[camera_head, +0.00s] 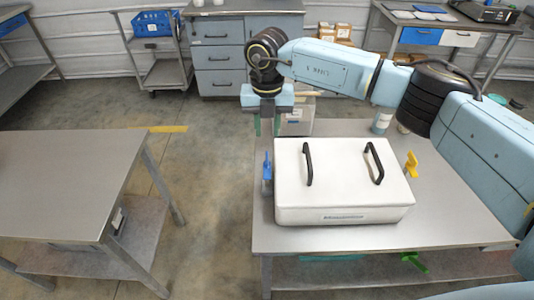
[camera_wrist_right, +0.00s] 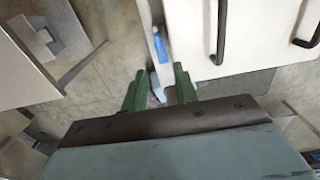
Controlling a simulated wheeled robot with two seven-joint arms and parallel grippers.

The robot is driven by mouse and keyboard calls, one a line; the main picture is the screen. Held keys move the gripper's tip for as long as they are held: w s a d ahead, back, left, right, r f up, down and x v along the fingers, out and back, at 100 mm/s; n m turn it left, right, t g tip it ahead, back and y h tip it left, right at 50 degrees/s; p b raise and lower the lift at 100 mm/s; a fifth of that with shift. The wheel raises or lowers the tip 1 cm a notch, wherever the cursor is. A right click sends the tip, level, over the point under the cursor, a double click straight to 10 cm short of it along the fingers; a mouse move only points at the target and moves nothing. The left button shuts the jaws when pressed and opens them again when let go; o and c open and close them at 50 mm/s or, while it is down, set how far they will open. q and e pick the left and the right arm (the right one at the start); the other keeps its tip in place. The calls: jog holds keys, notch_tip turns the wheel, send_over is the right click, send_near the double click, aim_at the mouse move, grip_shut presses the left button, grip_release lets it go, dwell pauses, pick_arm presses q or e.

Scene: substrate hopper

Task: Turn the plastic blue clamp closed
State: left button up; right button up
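A white box-shaped hopper lid (camera_head: 340,195) with two black handles lies on the metal table. The blue clamp (camera_head: 267,168) stands upright at the lid's left side, near the table's left edge. It also shows in the right wrist view (camera_wrist_right: 160,47), beyond the fingertips and roughly in line with the gap between them. My right gripper (camera_head: 266,130) points down behind the blue clamp and is apart from it. Its green fingers, also seen in the right wrist view (camera_wrist_right: 159,82), are spread with nothing held between them. My left gripper is out of view.
A yellow clamp (camera_head: 411,164) is on the lid's right side. A box (camera_head: 297,120) and a jar (camera_head: 381,122) stand at the back of the metal table (camera_head: 450,220). Another table (camera_head: 60,175) stands at the left, with open floor between.

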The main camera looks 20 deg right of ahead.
aim_at(267, 157)
notch_tip(267, 157, down, 10)
dwell(0.3)
grip_shut()
